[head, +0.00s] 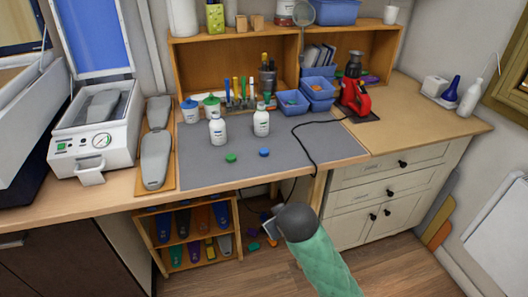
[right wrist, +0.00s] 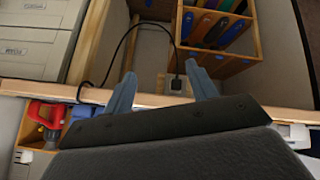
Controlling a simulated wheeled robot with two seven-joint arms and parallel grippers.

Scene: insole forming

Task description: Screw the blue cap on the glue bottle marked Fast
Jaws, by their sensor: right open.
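Two white glue bottles stand upright and uncapped on the grey mat (head: 320,150), the left one (head: 218,131) and the right one (head: 261,123). Their labels are too small to read. A blue cap (head: 264,152) lies on the mat in front of the right bottle. A green cap (head: 231,158) lies to its left. My right gripper (head: 270,229) is below and in front of the bench edge, away from bottles and caps. In the right wrist view its two fingers (right wrist: 162,85) are apart with nothing between them. My left gripper is not in view.
Behind the bottles stand jars with blue (head: 190,111) and green (head: 211,105) lids, a tool rack and blue bins (head: 292,103). A black cable (head: 306,145) crosses the mat's right side. The mat's front is clear. An insole shelf (head: 190,240) stands under the bench.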

